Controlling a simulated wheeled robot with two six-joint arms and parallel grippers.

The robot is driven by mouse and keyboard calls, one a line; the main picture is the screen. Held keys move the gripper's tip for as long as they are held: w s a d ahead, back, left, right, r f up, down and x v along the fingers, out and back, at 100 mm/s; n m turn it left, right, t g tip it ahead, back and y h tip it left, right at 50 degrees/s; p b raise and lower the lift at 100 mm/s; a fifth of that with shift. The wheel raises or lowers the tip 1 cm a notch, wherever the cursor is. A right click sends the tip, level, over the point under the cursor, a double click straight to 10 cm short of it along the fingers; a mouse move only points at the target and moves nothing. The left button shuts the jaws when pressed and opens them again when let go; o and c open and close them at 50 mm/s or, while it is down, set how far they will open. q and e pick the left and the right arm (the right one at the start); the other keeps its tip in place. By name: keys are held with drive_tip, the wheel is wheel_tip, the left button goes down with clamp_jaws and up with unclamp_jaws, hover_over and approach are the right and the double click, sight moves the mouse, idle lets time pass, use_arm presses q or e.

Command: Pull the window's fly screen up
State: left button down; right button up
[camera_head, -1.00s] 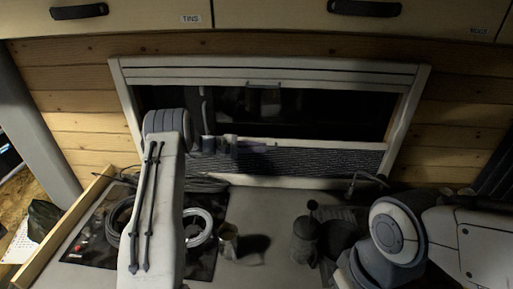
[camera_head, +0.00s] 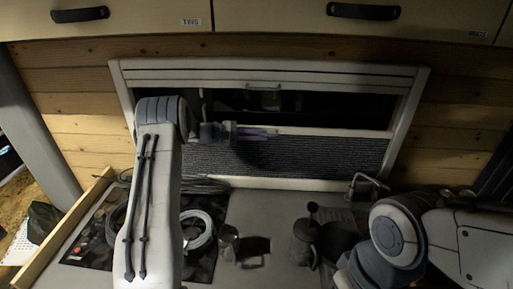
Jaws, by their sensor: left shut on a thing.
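The window (camera_head: 416,115) is set in the wood wall behind the counter, with a pale frame. Its fly screen (camera_head: 330,155) is a dark grey mesh that covers the lower part of the opening, topped by a pale pull bar (camera_head: 340,132). Above the bar the opening is dark and uncovered. My left gripper (camera_head: 268,133) is shut on the pull bar, near its middle. My left arm hides the window's left side and the bar's left end. My right arm (camera_head: 400,240) shows at the lower right; its gripper is not visible.
On the counter (camera_head: 265,205) are a coiled pale hose (camera_head: 203,232), a small metal jar (camera_head: 228,240), a dark pot-like item (camera_head: 304,238) and a tap (camera_head: 365,185). A wooden edge strip (camera_head: 62,232) runs at left. Cabinets (camera_head: 270,14) hang above the window.

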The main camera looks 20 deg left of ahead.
use_arm(q)
wheel_tip(320, 180, up, 8)
drive_tip(key=shift+a+r, duration=0.1)
drive_tip(key=shift+r, duration=0.15)
drive_tip(key=c, duration=1.2)
unclamp_jaws()
drive_tip(key=shift+s+a, duration=0.1)
